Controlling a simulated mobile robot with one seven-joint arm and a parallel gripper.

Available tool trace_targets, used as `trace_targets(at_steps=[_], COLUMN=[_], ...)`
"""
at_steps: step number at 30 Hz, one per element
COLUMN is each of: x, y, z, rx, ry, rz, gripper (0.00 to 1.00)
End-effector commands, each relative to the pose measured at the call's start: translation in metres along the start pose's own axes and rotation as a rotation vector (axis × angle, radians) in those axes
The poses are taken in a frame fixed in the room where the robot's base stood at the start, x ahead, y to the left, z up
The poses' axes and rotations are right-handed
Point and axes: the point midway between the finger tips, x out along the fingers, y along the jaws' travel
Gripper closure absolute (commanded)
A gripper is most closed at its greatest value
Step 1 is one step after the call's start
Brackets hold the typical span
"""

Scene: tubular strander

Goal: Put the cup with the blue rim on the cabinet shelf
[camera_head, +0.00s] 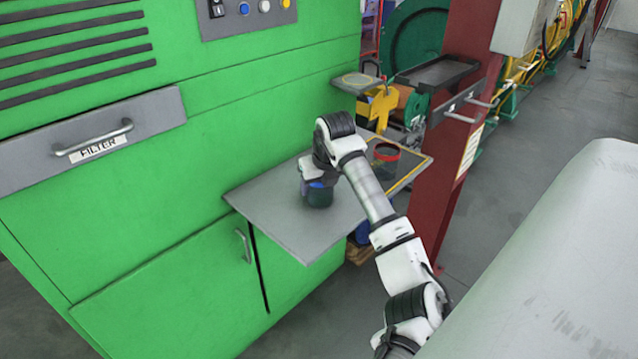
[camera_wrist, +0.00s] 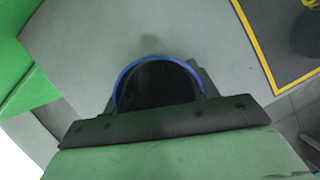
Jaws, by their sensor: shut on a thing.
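The dark cup with the blue rim (camera_head: 319,196) is upright at the grey cabinet shelf (camera_head: 290,232), left of its yellow-bordered area. I cannot tell whether its base touches the surface. My gripper (camera_head: 318,179) is shut on this cup from above and hides part of its rim. In the wrist view, the cup's blue rim (camera_wrist: 158,58) shows as an arc around a dark inside, and my gripper (camera_wrist: 158,98) covers its near side. The grey shelf surface (camera_wrist: 90,60) lies beyond it.
A dark cup with a red rim (camera_head: 385,161) stands on the yellow-bordered area at the shelf's right end. A red post (camera_head: 455,190) rises beside the shelf. The green cabinet (camera_head: 150,235) stands left. The shelf's front-left part is clear.

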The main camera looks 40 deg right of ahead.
Motion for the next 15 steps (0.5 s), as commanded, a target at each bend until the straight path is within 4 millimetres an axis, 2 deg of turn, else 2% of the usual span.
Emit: trace_targets(at_steps=[1,6,15], x=[0.0013,0.0008,-0.0019], y=[-0.0002,-0.0002,-0.0001], z=[-0.0006,-0.0004,0.0009], rx=[0.000,0.001,0.000], ry=[0.000,0.000,0.000], rz=[0.000,0.000,0.000], gripper=[0.39,0.20,0.20])
